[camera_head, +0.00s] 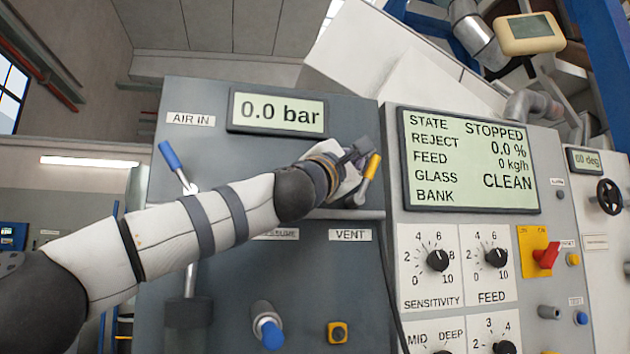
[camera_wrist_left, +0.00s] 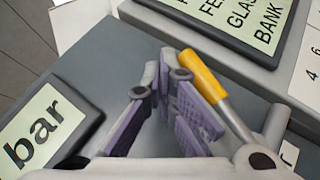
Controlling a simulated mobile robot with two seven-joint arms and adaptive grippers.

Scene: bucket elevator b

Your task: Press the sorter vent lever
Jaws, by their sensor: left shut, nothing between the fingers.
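The vent lever (camera_head: 372,168) has a yellow grip on a grey metal stem and points up and slightly right, above the VENT label (camera_head: 350,235) on the grey panel. My left gripper (camera_head: 358,150) is at the upper left of the lever's yellow grip. In the left wrist view the yellow grip (camera_wrist_left: 204,76) lies just right of my left gripper's purple-padded fingers (camera_wrist_left: 165,100). The fingers are shut with nothing between them. I cannot tell whether they touch the lever. My right gripper is not in view.
The pressure display (camera_head: 277,112) reads 0.0 bar. A blue-handled lever (camera_head: 172,157) stands at the left by AIR IN. The state screen (camera_head: 470,160) reads STOPPED and is close to the lever's right. A blue knob (camera_head: 268,332) and a yellow button plate (camera_head: 337,332) sit below.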

